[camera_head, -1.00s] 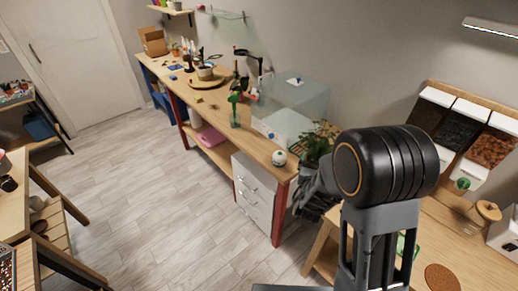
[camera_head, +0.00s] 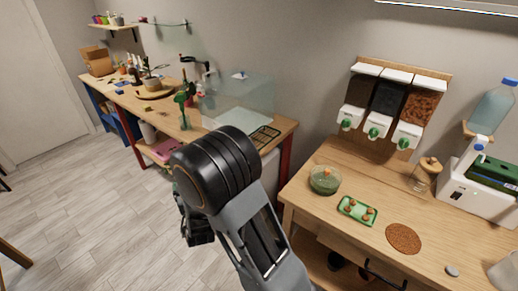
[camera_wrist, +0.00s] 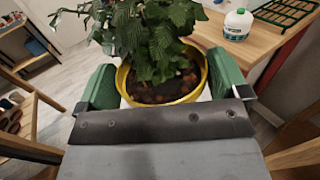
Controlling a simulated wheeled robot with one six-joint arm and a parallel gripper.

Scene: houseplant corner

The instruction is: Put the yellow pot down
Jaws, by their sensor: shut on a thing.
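The yellow pot (camera_wrist: 204,88) shows close up in the wrist view. It holds dark soil and a leafy green plant (camera_wrist: 160,38). My gripper (camera_wrist: 162,82) has its green fingers on either side of the pot and is shut on it. The pot looks roughly upright from this angle, and its lower part is hidden. In the head view my own arm hides the pot.
A wooden counter (camera_head: 460,238) at right bears a green tray (camera_head: 357,210), a round cork mat (camera_head: 403,239) and a green-filled bowl (camera_head: 324,180). Dispensers (camera_head: 385,100) hang above. A long bench (camera_head: 115,97) with a glass tank (camera_head: 238,98) stands behind my arm.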

